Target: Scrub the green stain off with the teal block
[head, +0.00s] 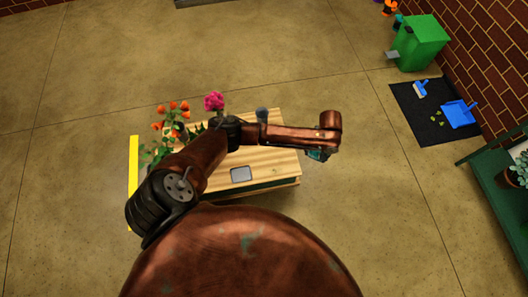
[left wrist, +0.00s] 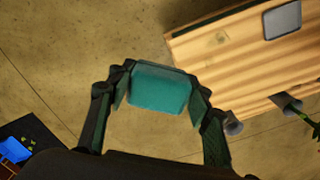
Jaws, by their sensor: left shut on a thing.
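The teal block (left wrist: 158,92) is held between the fingers of my left gripper (head: 317,155). In the left wrist view the fingers press on its two sides. In the head view the gripper is just beyond the right edge of the wooden table (head: 215,177), over the floor, and the block is hardly distinguishable. A small green mark (head: 275,170), which looks like the stain, is on the tabletop near its right side, left of the gripper. My arm hides part of the tabletop. My right gripper is not in view.
A grey plate (head: 241,174) lies on the table; it also shows in the wrist view (left wrist: 282,19). Orange flowers (head: 160,125), a pink flower (head: 214,101) and a grey cup (head: 262,113) are there too. A green bin (head: 418,43) and blue dustpan (head: 459,114) are right.

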